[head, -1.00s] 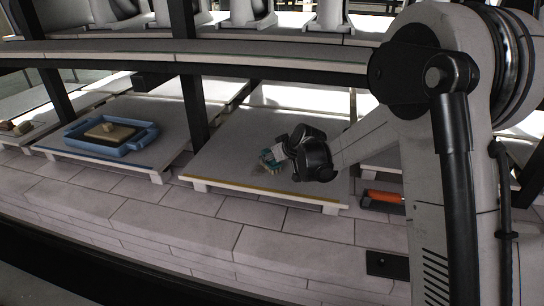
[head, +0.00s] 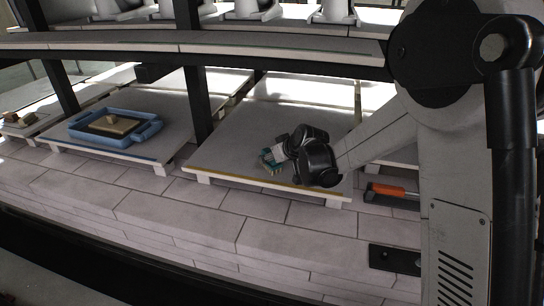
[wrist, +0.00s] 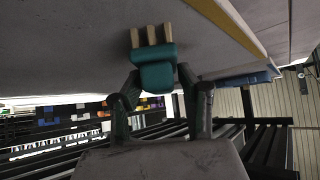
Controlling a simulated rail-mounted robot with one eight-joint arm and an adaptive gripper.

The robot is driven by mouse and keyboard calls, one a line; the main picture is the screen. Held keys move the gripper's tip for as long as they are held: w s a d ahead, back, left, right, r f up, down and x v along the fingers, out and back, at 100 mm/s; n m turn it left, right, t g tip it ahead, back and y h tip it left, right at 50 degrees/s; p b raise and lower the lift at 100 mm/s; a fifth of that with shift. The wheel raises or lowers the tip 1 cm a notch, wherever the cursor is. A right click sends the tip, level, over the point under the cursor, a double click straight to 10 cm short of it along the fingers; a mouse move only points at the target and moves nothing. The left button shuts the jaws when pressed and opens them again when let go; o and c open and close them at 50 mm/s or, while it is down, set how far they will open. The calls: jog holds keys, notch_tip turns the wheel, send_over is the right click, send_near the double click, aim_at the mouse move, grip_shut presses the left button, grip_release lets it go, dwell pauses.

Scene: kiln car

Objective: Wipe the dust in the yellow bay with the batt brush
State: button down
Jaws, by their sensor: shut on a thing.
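The batt brush (head: 268,160) is teal with pale bristles. My gripper (head: 284,150) is shut on it, low over the bay with the yellow front strip (head: 235,176), near that front edge. In the wrist view my gripper's two fingers (wrist: 160,88) clasp the teal brush body (wrist: 156,68) from both sides, and its tan bristle tufts (wrist: 151,36) point at the pale shelf surface. I cannot tell whether the bristles touch it. The yellow strip (wrist: 235,28) also shows there. I cannot make out any dust; the surface under the brush is partly hidden by my gripper.
A blue tray (head: 82,137) with a tan block (head: 112,123) sits in the blue-striped bay to the left. A black post (head: 196,105) stands between the bays. A shelf beam (head: 290,54) runs overhead. An orange-handled tool (head: 393,190) lies to the right.

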jog(key=shift+s+a, duration=0.2)
jog(key=shift+s, duration=0.55)
jog(key=shift+s+a, duration=0.15)
jog(key=shift+s, duration=0.65)
jog(key=shift+s+a, duration=0.2)
jog(key=shift+s, duration=0.55)
notch_tip(320, 180, up, 7)
jog(key=p, duration=0.4)
jog(key=s+d+m+t+h+p, duration=0.1)
jog(key=s+d+m+h+p, duration=0.2)
jog(key=d, duration=0.9)
jog(key=s+d+r+m+h+p, duration=0.1)
jog(key=s+d+m+p, duration=0.3)
jog(key=d, duration=0.8)
jog(key=s+h+p, duration=0.1)
jog(key=s+p, duration=0.1)
jog(key=p, duration=0.1)
jog(key=shift+d+r+t+h, duration=0.15)
jog(key=shift+r+t+h, duration=0.05)
jog(key=shift+t+h, duration=0.2)
